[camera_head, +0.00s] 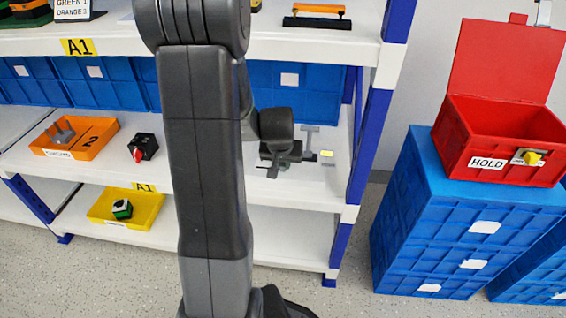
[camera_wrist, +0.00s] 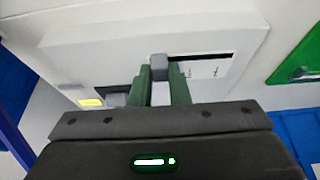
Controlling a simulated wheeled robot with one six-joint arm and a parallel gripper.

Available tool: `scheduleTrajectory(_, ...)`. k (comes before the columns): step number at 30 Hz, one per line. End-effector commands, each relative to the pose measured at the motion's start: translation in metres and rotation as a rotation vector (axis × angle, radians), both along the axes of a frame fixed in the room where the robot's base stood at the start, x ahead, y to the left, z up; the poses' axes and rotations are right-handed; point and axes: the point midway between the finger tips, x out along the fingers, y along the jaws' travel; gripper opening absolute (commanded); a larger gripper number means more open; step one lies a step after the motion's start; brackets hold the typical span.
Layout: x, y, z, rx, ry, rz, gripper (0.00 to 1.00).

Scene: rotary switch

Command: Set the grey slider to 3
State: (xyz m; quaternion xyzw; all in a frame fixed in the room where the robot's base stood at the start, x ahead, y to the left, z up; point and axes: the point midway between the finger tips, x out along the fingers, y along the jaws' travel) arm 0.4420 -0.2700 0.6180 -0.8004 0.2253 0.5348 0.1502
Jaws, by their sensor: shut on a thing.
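The grey slider (camera_wrist: 159,66) is a small block in the wrist view. It sits at the left part of a slot with a marked scale (camera_wrist: 204,69) on a white panel (camera_wrist: 90,60). My gripper (camera_wrist: 160,78) has its two dark green fingers on either side of the slider and is shut on it. The scale's figures are too small and blurred to read. In the head view my gripper (camera_head: 273,163) is over the middle shelf, and my arm hides much of that area.
A second grey block (camera_wrist: 115,98) and a yellow label (camera_wrist: 91,102) lie left of my fingers. A green panel (camera_wrist: 300,62) is at the right. An orange bin (camera_head: 88,148) and a red-knobbed switch (camera_head: 143,147) stand on the middle shelf. A blue upright (camera_head: 368,130) bounds its right end.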

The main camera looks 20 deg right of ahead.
Motion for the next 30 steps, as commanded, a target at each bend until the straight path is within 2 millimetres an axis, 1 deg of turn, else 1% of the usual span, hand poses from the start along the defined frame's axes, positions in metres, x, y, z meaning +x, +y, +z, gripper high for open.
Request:
scheduleTrajectory(3,-0.002,-0.002,0.0,-0.001,0.002,-0.003,0.0)
scheduleTrajectory(4,-0.002,-0.002,0.0,-0.001,0.002,-0.003,0.18)
scheduleTrajectory(7,-0.002,-0.002,0.0,-0.001,0.002,-0.003,0.37)
scheduleTrajectory(15,-0.001,-0.001,0.001,-0.001,0.001,-0.003,0.38)
scheduleTrajectory(19,-0.003,0.0,0.008,-0.001,-0.001,-0.001,0.38)
scheduleTrajectory(23,-0.008,0.003,0.027,-0.002,-0.003,-0.002,0.38)
scheduleTrajectory(30,-0.026,0.014,0.075,-0.002,-0.003,-0.002,0.38)
